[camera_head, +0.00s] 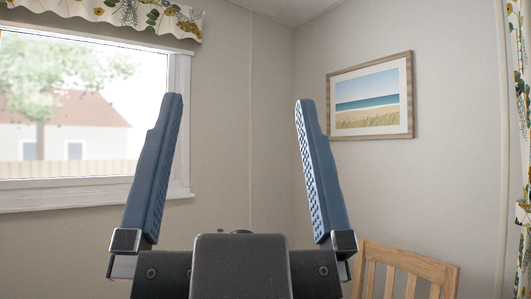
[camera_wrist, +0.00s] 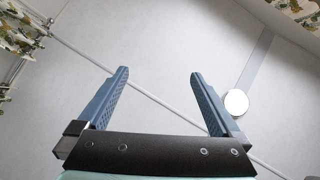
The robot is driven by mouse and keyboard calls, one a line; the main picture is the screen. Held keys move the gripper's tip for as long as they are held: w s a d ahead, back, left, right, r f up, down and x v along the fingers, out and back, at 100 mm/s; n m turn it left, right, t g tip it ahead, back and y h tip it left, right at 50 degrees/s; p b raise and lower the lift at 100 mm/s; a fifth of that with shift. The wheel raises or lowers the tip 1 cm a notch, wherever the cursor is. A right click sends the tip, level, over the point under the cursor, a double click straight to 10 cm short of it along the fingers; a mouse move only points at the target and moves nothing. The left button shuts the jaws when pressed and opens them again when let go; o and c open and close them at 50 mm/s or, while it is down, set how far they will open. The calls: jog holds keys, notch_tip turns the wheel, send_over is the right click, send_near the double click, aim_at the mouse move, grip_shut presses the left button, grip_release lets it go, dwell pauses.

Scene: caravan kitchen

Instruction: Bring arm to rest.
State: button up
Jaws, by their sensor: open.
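My gripper (camera_head: 237,105) stands upright in the middle of the head view, its two blue ridged fingers wide apart and pointing up. Nothing is between the fingers. In the wrist view my gripper (camera_wrist: 160,75) is also open and empty, with the pale ceiling (camera_wrist: 160,35) behind it. The gripper appears apart from everything around it.
A window (camera_head: 85,110) with a patterned valance (camera_head: 110,15) is at the left. A framed beach picture (camera_head: 370,97) hangs on the right wall, above a wooden chair back (camera_head: 410,262). A patterned curtain (camera_head: 522,150) is at the right edge. A round ceiling light (camera_wrist: 236,103) shows in the wrist view.

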jog(key=shift+w+d+f+g+h, duration=0.55)
jog(key=shift+d+f+h, duration=0.3)
jog(key=shift+h, duration=0.35)
jog(key=shift+r, duration=0.15)
notch_tip(320, 180, up, 22)
jog(key=p, duration=2.2)
